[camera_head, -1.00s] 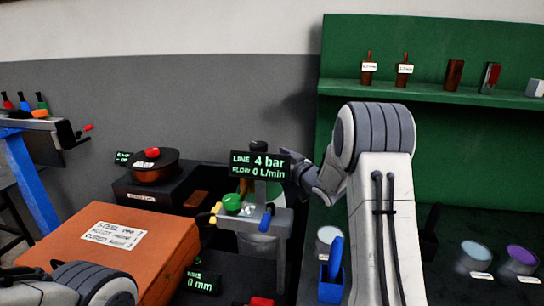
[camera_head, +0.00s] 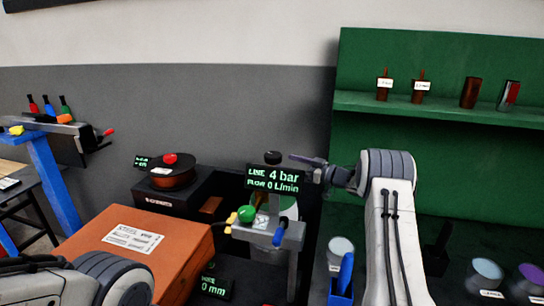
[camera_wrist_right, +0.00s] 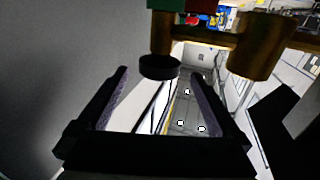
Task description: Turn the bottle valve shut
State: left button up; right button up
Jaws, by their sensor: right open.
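The black round valve knob (camera_head: 272,157) sits on top of the gas bottle, above a display (camera_head: 273,181) reading LINE 4 bar, FLOW 0 L/min. My right gripper (camera_head: 298,158) points left at about knob height, to the right of the knob. In the right wrist view the knob (camera_wrist_right: 160,67) appears between the tips of my open, empty fingers (camera_wrist_right: 162,80), on a brass valve body (camera_wrist_right: 215,38). How far ahead of the tips it lies cannot be told. The bottle is mostly hidden behind the display and a grey bracket. My left gripper is out of view; only its arm shows.
A grey bracket (camera_head: 290,234) with a green knob (camera_head: 246,214) and blue handle stands before the bottle. An orange box (camera_head: 180,252) and a dark reel (camera_head: 172,177) are left. A green shelf (camera_head: 440,109) stands behind my right arm.

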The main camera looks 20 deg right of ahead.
aim_at(272, 158)
jog(key=p+x, duration=0.2)
jog(key=x, duration=0.5)
jog(key=c, duration=1.2)
jog(key=shift+m+t+h+b, duration=0.7)
jog(key=shift+m+h, duration=0.1)
jog(key=shift+h, duration=0.3)
jog(key=shift+c, duration=0.2)
jog(key=shift+w+f+m+t+h+b, duration=0.15)
jog(key=shift+m+t+h+b, duration=0.45)
jog(key=shift+m+h+b, duration=0.35)
jog(key=shift+d+m+t+h+b, duration=0.1)
jog(key=shift+m+t+h+b, duration=0.45)
jog(key=shift+h, duration=0.6)
jog(key=shift+r, duration=0.25)
